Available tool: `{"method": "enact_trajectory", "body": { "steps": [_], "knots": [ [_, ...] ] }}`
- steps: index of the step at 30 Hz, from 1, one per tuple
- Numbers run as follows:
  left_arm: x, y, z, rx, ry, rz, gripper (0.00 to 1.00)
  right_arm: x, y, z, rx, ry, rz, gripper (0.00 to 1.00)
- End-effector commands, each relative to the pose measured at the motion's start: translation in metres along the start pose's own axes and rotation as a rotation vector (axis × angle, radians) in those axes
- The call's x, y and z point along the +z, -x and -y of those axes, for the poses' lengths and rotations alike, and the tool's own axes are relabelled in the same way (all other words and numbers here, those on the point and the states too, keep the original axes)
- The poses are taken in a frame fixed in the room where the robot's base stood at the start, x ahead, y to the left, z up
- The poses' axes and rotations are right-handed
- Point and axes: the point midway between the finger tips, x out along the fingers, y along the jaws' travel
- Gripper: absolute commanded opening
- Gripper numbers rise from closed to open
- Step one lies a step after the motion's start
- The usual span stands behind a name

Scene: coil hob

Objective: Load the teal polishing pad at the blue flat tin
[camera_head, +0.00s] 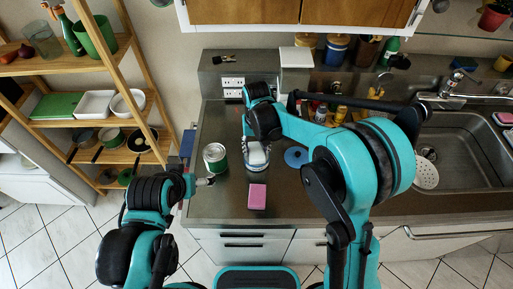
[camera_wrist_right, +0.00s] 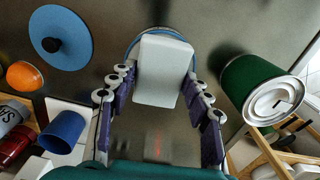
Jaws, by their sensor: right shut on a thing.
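A pale white block (camera_wrist_right: 164,70), seen from its back, sits between the fingers of my right gripper (camera_wrist_right: 160,95). I take it for the polishing pad; no teal face shows, and its underside is hidden. The block also shows in the head view (camera_head: 257,156). The blue rim of the flat tin (camera_wrist_right: 131,44) shows around the block's far end in the right wrist view. The block covers most of the tin, and I cannot tell whether they touch. My left gripper (camera_head: 206,182) is low at the counter's front left, away from the tin; its jaws are too small to read.
A green can (camera_head: 215,158) stands left of the tin. A blue disc with a black knob (camera_head: 296,158) lies to the right. A pink sponge (camera_head: 257,196) lies in front. Several jars and bottles stand behind my right arm. The sink (camera_head: 470,150) is at the right.

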Motion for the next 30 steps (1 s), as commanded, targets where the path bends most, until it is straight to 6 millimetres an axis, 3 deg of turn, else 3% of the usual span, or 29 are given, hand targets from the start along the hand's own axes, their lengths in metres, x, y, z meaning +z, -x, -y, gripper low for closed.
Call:
{"method": "enact_trajectory", "body": {
  "steps": [30],
  "knots": [
    [-0.028,0.039,0.0,0.0,0.0,0.0,0.87,0.0,0.071,0.0,0.0,0.0,0.001,0.26]
  ]
}}
